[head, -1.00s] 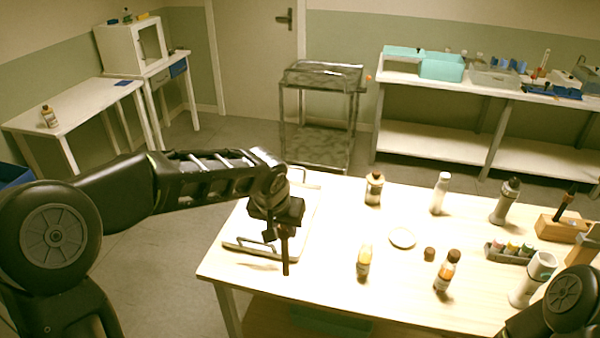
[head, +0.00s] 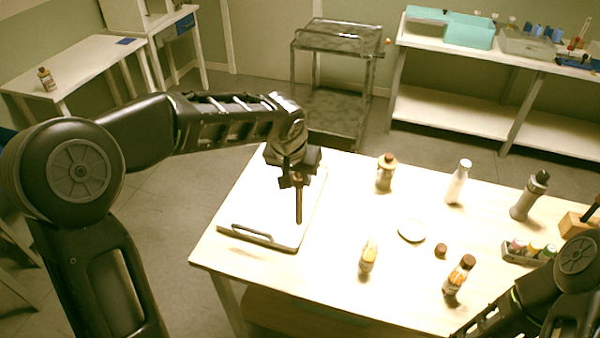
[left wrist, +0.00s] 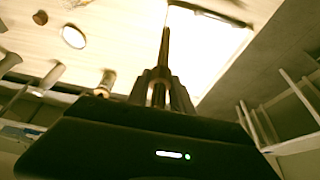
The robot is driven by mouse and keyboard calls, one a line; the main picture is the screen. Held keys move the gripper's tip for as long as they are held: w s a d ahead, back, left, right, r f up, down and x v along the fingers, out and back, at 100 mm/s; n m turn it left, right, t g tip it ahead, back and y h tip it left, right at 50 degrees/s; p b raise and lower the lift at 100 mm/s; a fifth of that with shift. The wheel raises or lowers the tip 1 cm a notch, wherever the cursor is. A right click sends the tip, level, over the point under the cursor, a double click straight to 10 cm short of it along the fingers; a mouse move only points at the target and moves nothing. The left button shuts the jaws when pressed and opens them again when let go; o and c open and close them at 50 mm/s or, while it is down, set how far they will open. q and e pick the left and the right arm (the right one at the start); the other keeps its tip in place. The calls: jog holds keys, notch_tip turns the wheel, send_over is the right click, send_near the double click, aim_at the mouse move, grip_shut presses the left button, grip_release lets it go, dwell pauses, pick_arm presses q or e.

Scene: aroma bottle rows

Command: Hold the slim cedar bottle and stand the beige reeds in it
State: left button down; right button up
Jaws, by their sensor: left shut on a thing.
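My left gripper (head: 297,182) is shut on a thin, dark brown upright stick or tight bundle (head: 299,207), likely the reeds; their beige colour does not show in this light. It hangs over the white tray, its lower end free of any bottle. In the left wrist view the bundle (left wrist: 165,42) sticks out between the fingers (left wrist: 160,88). I cannot tell which is the cedar one. My right gripper is out of view.
The white tray (head: 238,236) with a dark handle lies at the table's left. A tan bottle (head: 385,175), white bottle (head: 458,184) and grey bottle (head: 528,197) stand behind. A white disc (head: 411,231), brown cap (head: 441,250) and small rack (head: 521,256) are near the middle and right.

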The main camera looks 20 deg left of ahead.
pick_arm(q)
jog(key=shift+w+f, duration=0.1)
jog(key=shift+w, duration=0.05)
jog(key=shift+d+b, duration=0.3)
jog(key=s+d+r+m+g+h, duration=0.1)
jog(key=d+r+m+h, duration=0.1)
jog(key=d+r+m, duration=0.4)
jog(key=s+d+r+m+g+h, duration=0.1)
jog(key=d+r+m, duration=0.5)
jog(key=d, duration=0.7)
jog(key=shift+s+r+m+g+h, duration=0.35)
jog(key=shift+m+g+h, duration=0.3)
jog(key=shift+m, duration=0.45)
jog(key=shift+f, duration=0.25)
